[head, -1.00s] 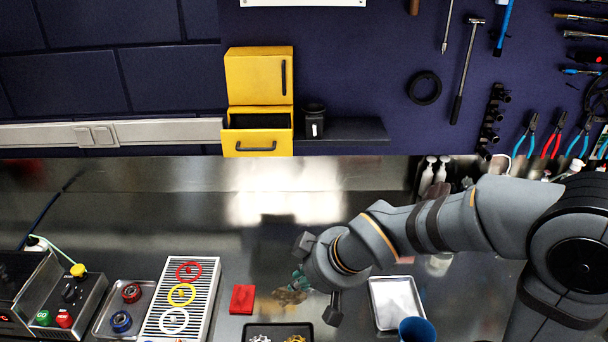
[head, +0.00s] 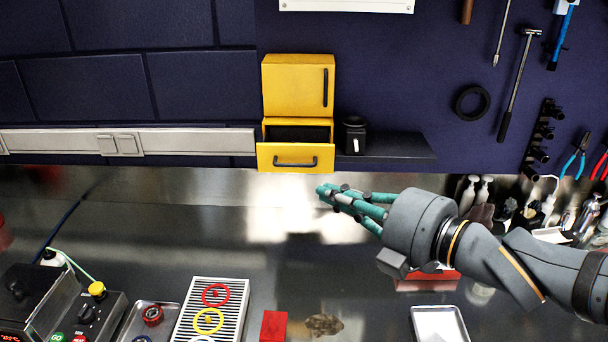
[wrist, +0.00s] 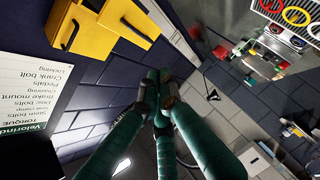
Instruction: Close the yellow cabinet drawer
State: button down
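The yellow cabinet (head: 297,86) is mounted on the dark wall; its upper door with a vertical handle is shut. Its lower drawer (head: 268,158) is pulled out, with the dark inside showing behind a front with a dark bar handle. The cabinet also shows at the upper left of the wrist view (wrist: 92,38), with the drawer (wrist: 122,15) beside it. My gripper (head: 322,191) is below and right of the drawer in the head view, its teal fingers pointing left. The fingers meet in the wrist view (wrist: 157,82), empty and apart from the drawer.
A black cup (head: 354,136) stands on a dark shelf (head: 400,147) just right of the cabinet. A grey rail (head: 190,142) runs along the wall to the left. Bottles (head: 475,190) stand at the right.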

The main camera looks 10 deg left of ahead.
aim_at(297, 149)
jog(key=w+a+f+p, duration=0.2)
jog(key=w+a+p, duration=0.1)
jog(key=w+a, duration=0.4)
jog(key=shift+w+a, duration=0.15)
jog(key=shift+w, duration=0.3)
